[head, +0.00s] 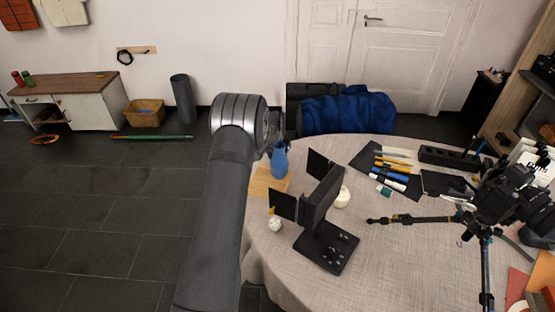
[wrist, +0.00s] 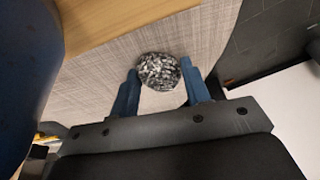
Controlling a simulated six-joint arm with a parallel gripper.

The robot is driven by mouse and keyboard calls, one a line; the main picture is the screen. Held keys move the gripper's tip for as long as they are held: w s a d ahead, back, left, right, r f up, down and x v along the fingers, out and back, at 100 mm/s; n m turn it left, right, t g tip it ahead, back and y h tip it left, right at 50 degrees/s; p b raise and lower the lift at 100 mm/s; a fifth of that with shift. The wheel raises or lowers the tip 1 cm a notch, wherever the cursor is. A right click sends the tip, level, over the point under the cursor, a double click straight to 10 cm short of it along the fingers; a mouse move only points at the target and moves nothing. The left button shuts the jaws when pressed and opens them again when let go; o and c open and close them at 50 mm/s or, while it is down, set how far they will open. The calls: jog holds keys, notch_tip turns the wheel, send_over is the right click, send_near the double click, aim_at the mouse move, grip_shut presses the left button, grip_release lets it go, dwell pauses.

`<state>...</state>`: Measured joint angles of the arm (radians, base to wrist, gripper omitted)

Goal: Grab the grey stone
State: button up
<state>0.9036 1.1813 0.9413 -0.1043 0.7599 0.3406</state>
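The grey stone (wrist: 158,68) is a rounded, speckled black-and-white lump on the grey woven tablecloth in the wrist view. My gripper (wrist: 159,76) is open, with one blue finger on each side of the stone near the tips. I cannot tell whether either finger touches it. In the head view my wrist hides most of the gripper (head: 277,132), which is at the table's far left edge behind the blue vase. I cannot make out the stone beside it there.
A blue vase (head: 280,161) stands by a wooden board (head: 262,181); the board's edge (wrist: 120,18) is close to the stone. A black stand with panels (head: 322,195), a small pale lump (head: 275,224) and a tripod (head: 485,245) are also on the table (head: 390,270).

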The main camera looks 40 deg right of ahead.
jog(key=c, duration=0.3)
jog(key=shift+c, duration=0.2)
